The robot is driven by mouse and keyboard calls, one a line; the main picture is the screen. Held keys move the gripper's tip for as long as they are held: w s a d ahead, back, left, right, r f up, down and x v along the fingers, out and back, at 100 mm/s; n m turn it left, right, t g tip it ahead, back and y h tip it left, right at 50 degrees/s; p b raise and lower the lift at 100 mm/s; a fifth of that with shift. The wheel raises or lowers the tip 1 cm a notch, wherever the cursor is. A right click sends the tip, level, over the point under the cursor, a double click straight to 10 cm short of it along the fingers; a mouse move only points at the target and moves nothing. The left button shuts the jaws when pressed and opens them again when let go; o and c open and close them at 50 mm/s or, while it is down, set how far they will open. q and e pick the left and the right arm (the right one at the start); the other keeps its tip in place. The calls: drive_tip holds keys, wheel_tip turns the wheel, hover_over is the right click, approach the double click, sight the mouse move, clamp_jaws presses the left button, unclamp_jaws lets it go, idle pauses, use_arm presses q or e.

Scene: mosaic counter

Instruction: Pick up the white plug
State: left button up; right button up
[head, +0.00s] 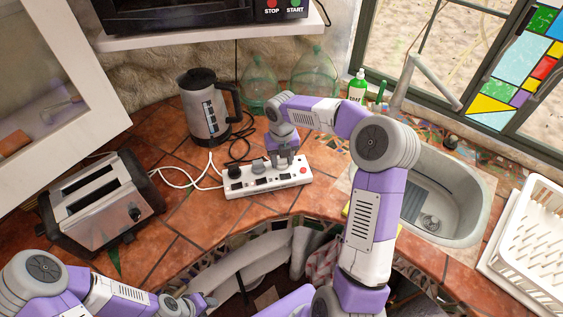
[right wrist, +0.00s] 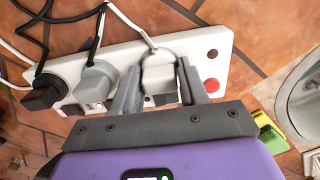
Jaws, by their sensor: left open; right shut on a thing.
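The white plug (right wrist: 158,72) sits in the white power strip (right wrist: 218,45), with its white cord running up and left. My right gripper (right wrist: 160,88) is shut on it, one finger on each side. In the head view my right gripper (head: 285,162) reaches down onto the power strip (head: 262,184) and mostly hides the plug. Left of the white plug are a grey plug (right wrist: 95,85) and a black plug (right wrist: 45,92), both in the strip. My left gripper (head: 197,303) is open and empty, low in the head view, away from the strip.
A kettle (head: 208,112) stands behind the strip and a toaster (head: 100,200) to the left. Glass jugs (head: 315,75) and a green bottle (head: 357,87) stand at the back. A sink (head: 450,190) and white dish rack (head: 535,240) are right. Cords cross the tiles.

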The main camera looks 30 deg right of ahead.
drive_tip(key=shift+r, duration=0.1)
wheel_tip(320, 180, up, 10)
drive_tip(key=shift+f+p, duration=0.1)
drive_tip(key=shift+p, duration=1.05)
